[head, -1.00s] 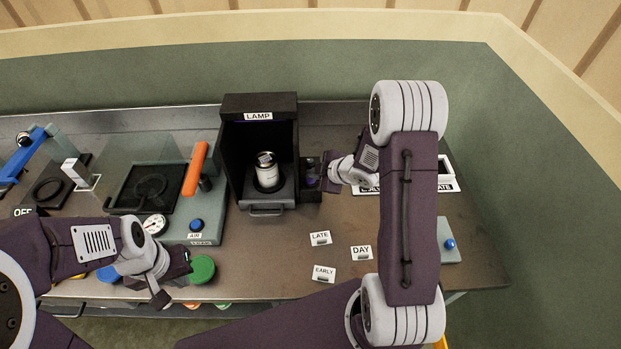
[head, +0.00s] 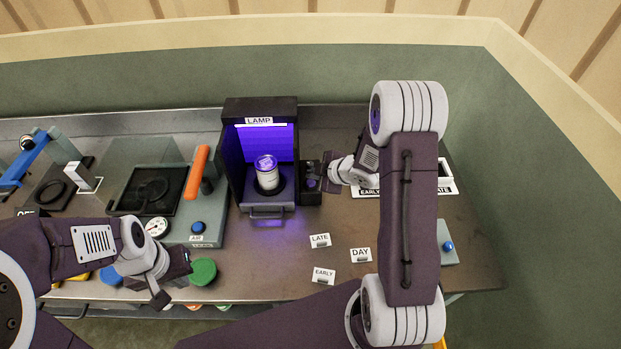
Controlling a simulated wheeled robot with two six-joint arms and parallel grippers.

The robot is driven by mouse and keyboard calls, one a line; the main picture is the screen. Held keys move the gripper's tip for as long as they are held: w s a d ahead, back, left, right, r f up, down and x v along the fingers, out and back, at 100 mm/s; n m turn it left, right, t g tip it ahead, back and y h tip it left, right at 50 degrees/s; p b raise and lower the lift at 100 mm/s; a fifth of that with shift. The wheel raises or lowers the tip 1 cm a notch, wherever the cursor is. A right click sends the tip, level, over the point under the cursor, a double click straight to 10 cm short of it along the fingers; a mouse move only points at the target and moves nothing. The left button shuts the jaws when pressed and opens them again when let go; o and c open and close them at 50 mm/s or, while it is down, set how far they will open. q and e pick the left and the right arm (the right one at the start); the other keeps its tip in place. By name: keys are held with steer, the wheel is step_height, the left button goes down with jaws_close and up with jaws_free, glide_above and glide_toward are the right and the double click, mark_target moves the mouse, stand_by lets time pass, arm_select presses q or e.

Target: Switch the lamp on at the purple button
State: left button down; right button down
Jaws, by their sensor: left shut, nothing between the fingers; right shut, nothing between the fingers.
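The black lamp box (head: 233,160), labelled LAMP, stands at the back middle of the table, and its inside glows purple. A white can (head: 267,177) stands in it on the tray with a front handle (head: 266,212). The purple button (head: 311,184) is on a small dark block at the box's right side. My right gripper (head: 326,184) is shut at the button's right edge; I cannot tell whether it touches the button. My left gripper (head: 172,282) is shut and empty near the front edge, left of the green disc (head: 203,271).
An orange-handled press (head: 197,172) and a clear-covered station are left of the lamp box. A plate with a blue knob (head: 448,246) lies right.

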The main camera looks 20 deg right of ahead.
mark_target(313, 184)
step_height(313, 184, up, 6)
steer(key=p, duration=0.5)
steer(key=shift+p, duration=0.3)
steer(key=s+a+f+m+g+h+b, duration=0.1)
steer(key=s+f+m+g+b, duration=0.1)
steer(key=s+m, duration=0.5)
steer(key=s+a+f+m+g+h+b, duration=0.2)
steer(key=s+m+g+b, duration=0.3)
steer(key=s, duration=0.9)
steer(key=shift+s+a+f+m+b, duration=0.15)
steer(key=shift+s+a+m+b, duration=0.15)
steer(key=shift+m+b, duration=0.5)
